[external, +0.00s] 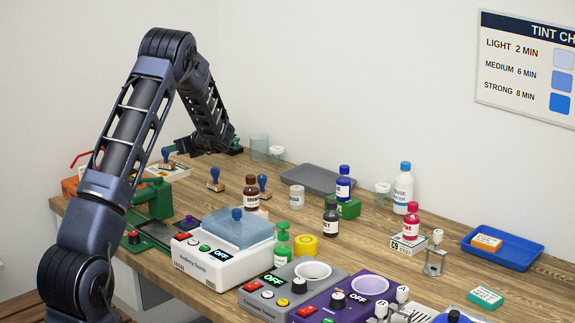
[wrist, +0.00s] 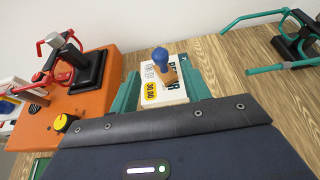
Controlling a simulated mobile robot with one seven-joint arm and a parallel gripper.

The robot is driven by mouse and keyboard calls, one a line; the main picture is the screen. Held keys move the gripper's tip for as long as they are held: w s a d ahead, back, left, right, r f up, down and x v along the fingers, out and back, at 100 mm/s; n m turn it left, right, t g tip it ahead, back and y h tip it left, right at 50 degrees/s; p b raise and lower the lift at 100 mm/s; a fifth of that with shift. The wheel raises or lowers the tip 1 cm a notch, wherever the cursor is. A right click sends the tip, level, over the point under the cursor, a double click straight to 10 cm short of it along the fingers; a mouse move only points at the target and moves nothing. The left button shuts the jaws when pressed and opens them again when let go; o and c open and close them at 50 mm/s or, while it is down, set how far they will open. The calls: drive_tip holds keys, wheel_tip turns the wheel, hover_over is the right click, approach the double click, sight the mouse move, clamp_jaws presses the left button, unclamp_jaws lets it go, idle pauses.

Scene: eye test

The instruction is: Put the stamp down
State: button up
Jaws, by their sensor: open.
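A stamp with a blue knob (wrist: 160,56) and a wooden lower part stands on a white card or block (wrist: 178,98) with printed letters and a yellow 30.00 label. In the external view this stamp (external: 167,154) stands on the white piece (external: 180,171) at the table's left end, below my gripper. My gripper's teal fingers (wrist: 158,88) are apart in the wrist view, with the stamp and white piece showing between and beyond them. The stamp looks upright and free of the fingers. In the external view my gripper (external: 174,149) is small and partly dark.
An orange box (wrist: 75,100) with a red lever is close on the left. A black stand with teal handles (wrist: 297,40) is at the upper right. Two similar stamps (external: 215,180) (external: 263,185) stand to the right. A green press (external: 155,200) is in front.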

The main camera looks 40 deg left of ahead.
drive_tip(key=shift+v, duration=1.75)
drive_tip(key=shift+r, duration=0.1)
drive_tip(key=s+d+r+n+h, duration=0.3)
drive_tip(key=s+d+r+n, duration=0.2)
drive_tip(key=s+d+r, duration=0.45)
drive_tip(key=s+d+r+n+h, duration=0.2)
drive_tip(key=s+d+r+n, duration=0.4)
drive_tip(key=d+r, duration=0.6)
drive_tip(key=s+d+n+t+h, duration=0.4)
drive_tip(key=s+d+n+h, duration=0.3)
drive_tip(key=s+d, duration=2.3)
drive_tip(key=shift+s+f+t+h, duration=0.3)
drive_tip(key=shift+f+h, duration=0.15)
drive_tip(key=shift+h, duration=0.35)
